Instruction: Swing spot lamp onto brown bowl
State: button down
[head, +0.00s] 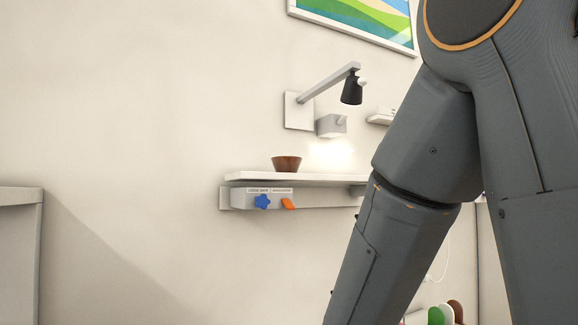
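The spot lamp (352,91) has a dark conical head on a grey swing arm (328,83), fixed to a wall plate. Its head hangs to the right of the brown bowl and higher up, pointing down. A bright patch of light shows on the wall below it, right of the bowl. The brown bowl (286,163) stands upright on the left part of a white wall shelf (240,177). My arm fills the right side of the head view and hides the shelf's right end. My gripper is out of view.
A grey box (331,126) with a small lever sits below the lamp arm. Under the shelf, a panel (243,200) carries a blue knob (262,202) and an orange knob (288,204). A grey cabinet (20,255) stands at far left. Coloured rounded pieces (437,315) show at the bottom right.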

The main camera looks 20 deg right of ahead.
aim_at(352, 94)
jog(key=k, duration=1.3)
jog(key=z, duration=0.65)
jog(key=i, duration=0.75)
jog(key=z, duration=0.15)
